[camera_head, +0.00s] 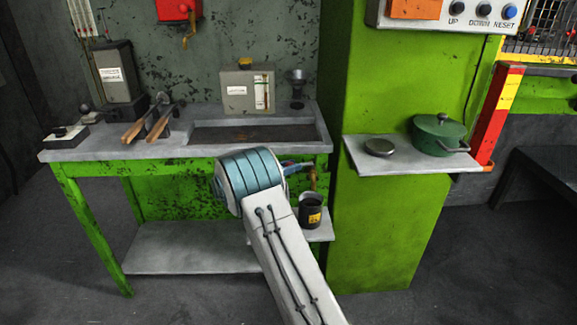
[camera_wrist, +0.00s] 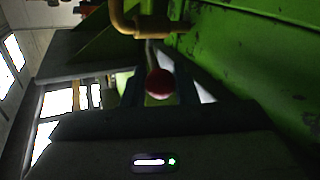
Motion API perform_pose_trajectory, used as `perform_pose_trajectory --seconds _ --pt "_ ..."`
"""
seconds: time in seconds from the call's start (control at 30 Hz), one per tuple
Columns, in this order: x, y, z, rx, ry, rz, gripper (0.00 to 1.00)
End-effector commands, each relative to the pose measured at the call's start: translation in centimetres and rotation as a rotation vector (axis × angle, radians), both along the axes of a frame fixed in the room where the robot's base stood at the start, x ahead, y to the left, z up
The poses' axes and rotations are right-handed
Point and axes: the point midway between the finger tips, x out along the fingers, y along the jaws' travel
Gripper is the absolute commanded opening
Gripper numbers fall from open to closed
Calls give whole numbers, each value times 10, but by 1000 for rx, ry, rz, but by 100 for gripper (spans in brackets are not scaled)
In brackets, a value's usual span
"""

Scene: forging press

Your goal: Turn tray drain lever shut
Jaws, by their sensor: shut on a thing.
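The drain lever's red ball knob (camera_wrist: 159,83) shows in the middle of the wrist view, between the two dark fingers of my gripper (camera_wrist: 160,90), which is shut on it. A thin stem runs up from the knob toward a brass drain pipe (camera_wrist: 122,14). In the head view the brass pipe (camera_head: 312,180) hangs below the right end of the bench's sunken tray (camera_head: 240,146). My gripper (camera_head: 298,165) is beside the pipe there, mostly hidden behind my arm. The lever's angle is hard to tell.
A black cup with a yellow label (camera_head: 311,211) stands on a low shelf below the pipe. The green press column (camera_head: 385,220) is close on the right. Wooden-handled tongs (camera_head: 148,125) and a grey box (camera_head: 247,92) are on the bench.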

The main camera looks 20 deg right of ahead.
Motion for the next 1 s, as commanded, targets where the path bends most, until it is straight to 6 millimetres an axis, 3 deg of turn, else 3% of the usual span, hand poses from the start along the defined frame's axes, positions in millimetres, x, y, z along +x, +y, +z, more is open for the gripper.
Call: perform_pose_trajectory --seconds 0.23,0.27,0.3,0.67,0.77,1.0 --pt "-1 -2 1 -3 0 -5 0" --pt "-1 -2 1 -3 0 -4 35" --pt "-1 -2 1 -3 0 -4 46" --pt "0 6 1 -1 0 3 46" --pt "-2 17 1 -1 0 3 46" --pt "-11 69 0 0 0 3 46"
